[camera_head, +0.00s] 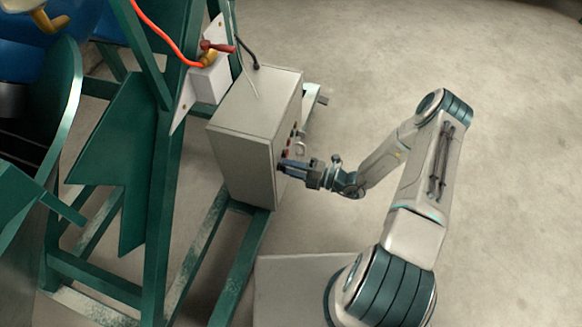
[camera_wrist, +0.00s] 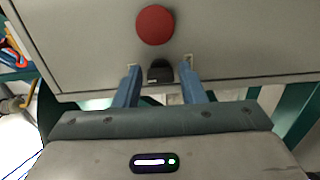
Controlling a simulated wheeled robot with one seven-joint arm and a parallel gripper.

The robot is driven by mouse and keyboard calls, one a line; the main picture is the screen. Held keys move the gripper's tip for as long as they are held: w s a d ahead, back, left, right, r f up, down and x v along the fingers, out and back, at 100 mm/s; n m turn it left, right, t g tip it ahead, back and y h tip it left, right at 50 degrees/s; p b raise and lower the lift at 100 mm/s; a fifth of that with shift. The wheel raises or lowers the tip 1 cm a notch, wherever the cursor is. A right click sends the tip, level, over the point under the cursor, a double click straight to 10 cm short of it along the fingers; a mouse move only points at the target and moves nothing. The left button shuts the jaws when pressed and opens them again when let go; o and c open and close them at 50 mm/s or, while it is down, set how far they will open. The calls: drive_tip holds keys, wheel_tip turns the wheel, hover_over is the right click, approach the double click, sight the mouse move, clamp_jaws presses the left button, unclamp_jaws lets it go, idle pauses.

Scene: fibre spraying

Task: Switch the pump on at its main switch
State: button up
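The grey control box (camera_head: 243,150) stands on the green frame, its front panel facing my arm. In the wrist view, a black knob (camera_wrist: 160,71), which looks like the main switch, sits near the panel's edge beside a large round red button (camera_wrist: 155,25). My gripper (camera_wrist: 160,78) is open at the panel. Its two blue fingers stand on either side of the black knob with a visible gap on each side. In the head view, my gripper (camera_head: 284,168) reaches the lower part of the panel and hides the knob.
Several small controls (camera_head: 294,133) sit on the panel beyond my gripper. A white box with a red-handled valve (camera_head: 218,47) and an orange hose (camera_head: 160,35) are at upper left. Green frame rails (camera_head: 240,265) run below the box. The concrete floor at right is clear.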

drive_tip(key=p+v, duration=0.1)
drive_tip(key=v, duration=1.3)
drive_tip(key=shift+w+a, duration=0.1)
drive_tip(key=s+r+m+g+h+p, duration=0.1)
drive_tip(key=s+r+m+h+p, duration=0.3)
drive_tip(key=r, duration=1.5)
drive_tip(key=s+r+m+g+h+p, duration=0.1)
drive_tip(key=s+r+m+h+p, duration=0.4)
drive_tip(key=r+m+p, duration=0.5)
drive_tip(key=s+r+m+g+h+p, duration=0.1)
drive_tip(key=s+r+m+h+p, duration=0.4)
drive_tip(key=r+m, duration=1.3)
wheel_tip(320, 180, up, 11)
drive_tip(key=h+p, duration=0.2)
drive_tip(key=h, duration=0.1)
drive_tip(key=shift+s+f, duration=0.2)
drive_tip(key=shift+a, duration=0.15)
